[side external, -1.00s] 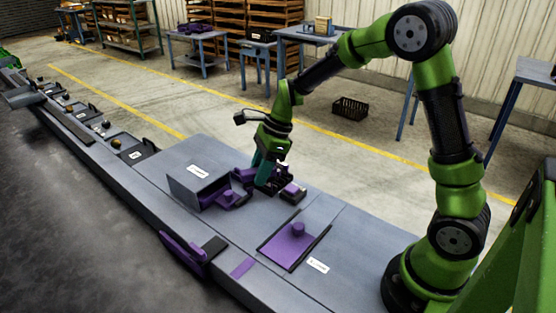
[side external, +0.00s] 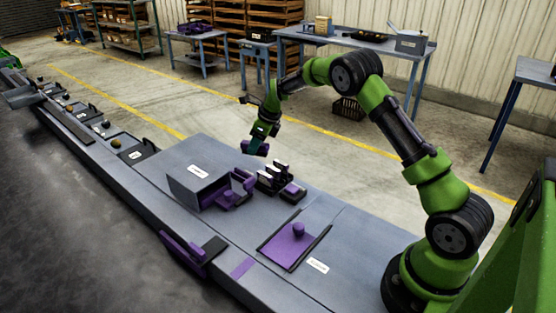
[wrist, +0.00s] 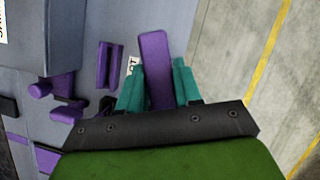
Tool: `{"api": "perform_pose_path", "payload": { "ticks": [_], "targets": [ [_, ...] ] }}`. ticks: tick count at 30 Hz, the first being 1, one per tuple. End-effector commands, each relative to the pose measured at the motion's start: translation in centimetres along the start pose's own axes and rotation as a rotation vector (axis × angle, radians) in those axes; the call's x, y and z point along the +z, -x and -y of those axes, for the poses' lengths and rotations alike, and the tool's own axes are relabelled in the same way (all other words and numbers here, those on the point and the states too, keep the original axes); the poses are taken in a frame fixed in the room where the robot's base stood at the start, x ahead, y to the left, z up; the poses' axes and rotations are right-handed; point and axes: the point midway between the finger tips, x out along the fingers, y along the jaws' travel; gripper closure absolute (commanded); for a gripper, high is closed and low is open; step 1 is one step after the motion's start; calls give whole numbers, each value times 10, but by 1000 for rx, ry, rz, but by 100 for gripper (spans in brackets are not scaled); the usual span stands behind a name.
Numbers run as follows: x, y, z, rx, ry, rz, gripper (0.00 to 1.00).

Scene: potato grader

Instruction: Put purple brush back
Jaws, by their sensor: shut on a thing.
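The purple brush (wrist: 154,62) stands between the teal fingers of my gripper (wrist: 158,80) in the wrist view, its long flat purple part reaching beyond the fingertips. In the side view my gripper (side external: 261,134) is raised over the far edge of the grey bench, shut on the purple brush (side external: 255,148), which hangs below the fingers. A black holder (side external: 268,184) with pale-topped pieces stands on the bench below and nearer the camera. A purple bracket (side external: 244,178) stands just left of it and also shows in the wrist view (wrist: 108,65). The brush's bristles cannot be made out.
A grey labelled box (side external: 199,187) with purple parts at its mouth stands left of the holder. A purple plate with a knob (side external: 291,245) lies at the bench's near right. A purple handle (side external: 182,246) sticks out at the front. The floor behind the bench is open.

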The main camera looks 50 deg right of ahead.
Motion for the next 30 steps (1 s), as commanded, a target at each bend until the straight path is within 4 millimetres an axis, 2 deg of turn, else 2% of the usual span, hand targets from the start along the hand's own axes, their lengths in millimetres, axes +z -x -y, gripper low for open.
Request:
{"api": "perform_pose_path", "payload": {
  "ticks": [5, 10, 22, 23, 27, 30],
  "targets": [
    [-6, -14, 0, 1, -1, -1, 90],
    [-16, -36, 0, 1, 0, -1, 90],
    [-17, -41, 0, 0, 1, 1, 90],
    [-17, -41, 0, 0, 1, 1, 62],
    [-17, -40, 0, 0, 2, 1, 41],
    [-17, -40, 0, 0, 2, 1, 41]
  ]
}}
